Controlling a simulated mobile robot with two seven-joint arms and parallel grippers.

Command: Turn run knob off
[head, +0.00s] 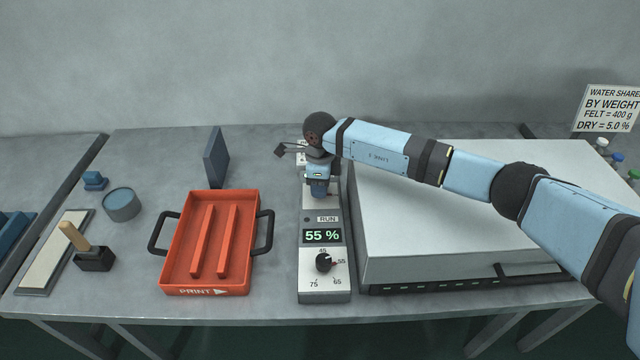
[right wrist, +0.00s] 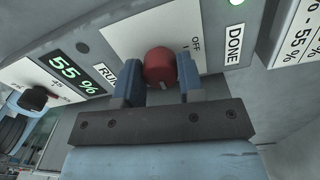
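The red run knob (right wrist: 159,66) sits on a white plate (right wrist: 128,36) of the control box, with the word OFF at its right and RUN at its left. A pale mark on the knob faces the gripper's palm. My right gripper (right wrist: 160,75) has one blue finger on each side of the knob, and both appear to touch it. In the head view the right gripper (head: 319,188) points down over the far part of the control box (head: 324,285) and hides the knob. My left gripper is not in view.
The box display (head: 322,236) reads 55 %, above a black dial (head: 323,262). A large pale press (head: 450,215) stands close at the right. An orange tray (head: 213,240) lies at the left.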

